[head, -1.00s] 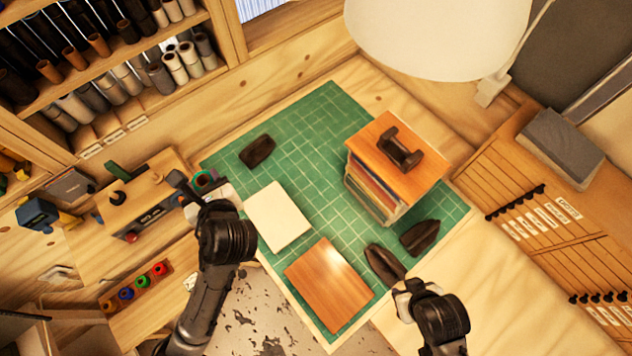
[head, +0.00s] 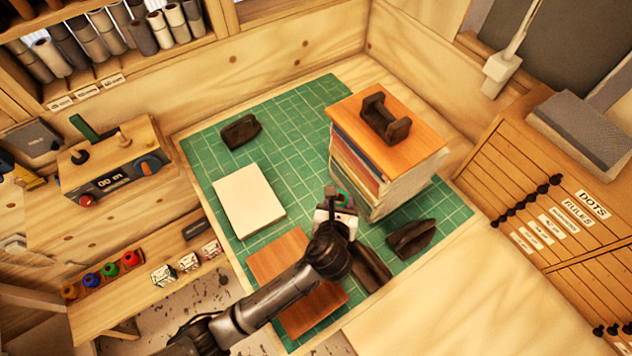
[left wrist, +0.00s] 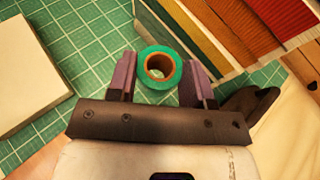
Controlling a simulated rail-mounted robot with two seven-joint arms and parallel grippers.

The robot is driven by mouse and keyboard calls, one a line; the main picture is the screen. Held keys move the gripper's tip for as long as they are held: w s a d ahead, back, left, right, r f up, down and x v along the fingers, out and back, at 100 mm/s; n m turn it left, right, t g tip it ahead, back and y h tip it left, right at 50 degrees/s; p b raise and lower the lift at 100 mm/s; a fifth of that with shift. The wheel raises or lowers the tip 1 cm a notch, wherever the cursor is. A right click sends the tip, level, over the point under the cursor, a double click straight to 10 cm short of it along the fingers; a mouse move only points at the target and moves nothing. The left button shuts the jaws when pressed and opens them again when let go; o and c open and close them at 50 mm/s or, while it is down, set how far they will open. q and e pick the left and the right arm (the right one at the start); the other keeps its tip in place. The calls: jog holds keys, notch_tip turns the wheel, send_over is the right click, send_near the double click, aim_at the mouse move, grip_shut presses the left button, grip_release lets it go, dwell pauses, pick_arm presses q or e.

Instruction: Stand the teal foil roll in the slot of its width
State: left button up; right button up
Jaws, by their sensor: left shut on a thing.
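My left gripper (head: 338,206) is over the green mat, in front of the stack of boards. In the left wrist view its two purple-grey fingers (left wrist: 159,80) are on either side of the teal foil roll (left wrist: 177,70), and they are shut on it. The roll is a short teal ring with a brown core, seen end-on. In the head view only a sliver of it shows at the fingertips. The shelf (head: 130,70) at the upper left holds grey and cream rolls in slots above small label cards. Which slot matches the roll's width, I cannot tell. My right gripper is out of view.
The board stack (head: 425,150) with a dark handled block (head: 384,118) stands close right of my gripper. A white block (head: 249,200), a brown board (head: 280,253) and dark weights (head: 412,240) lie on the mat (head: 210,150). A wooden device (head: 115,165) stands left.

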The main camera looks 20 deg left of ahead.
pick_arm(q)
jog(key=w+a+f, duration=0.3)
jog(key=w+a, duration=0.1)
jog(key=w+a+f, duration=0.3)
jog(key=w+f, duration=0.1)
jog(key=shift+a+b, duration=0.4)
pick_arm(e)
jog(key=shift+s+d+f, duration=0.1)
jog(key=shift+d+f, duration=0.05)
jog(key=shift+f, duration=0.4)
pick_arm(q)
jog(key=shift+f+b, duration=0.4)
jog(key=shift+f, duration=1.7)
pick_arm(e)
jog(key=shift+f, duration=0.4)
pick_arm(q)
jog(key=shift+f, duration=0.2)
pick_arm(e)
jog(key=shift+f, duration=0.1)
pick_arm(q)
jog(key=o, duration=1)
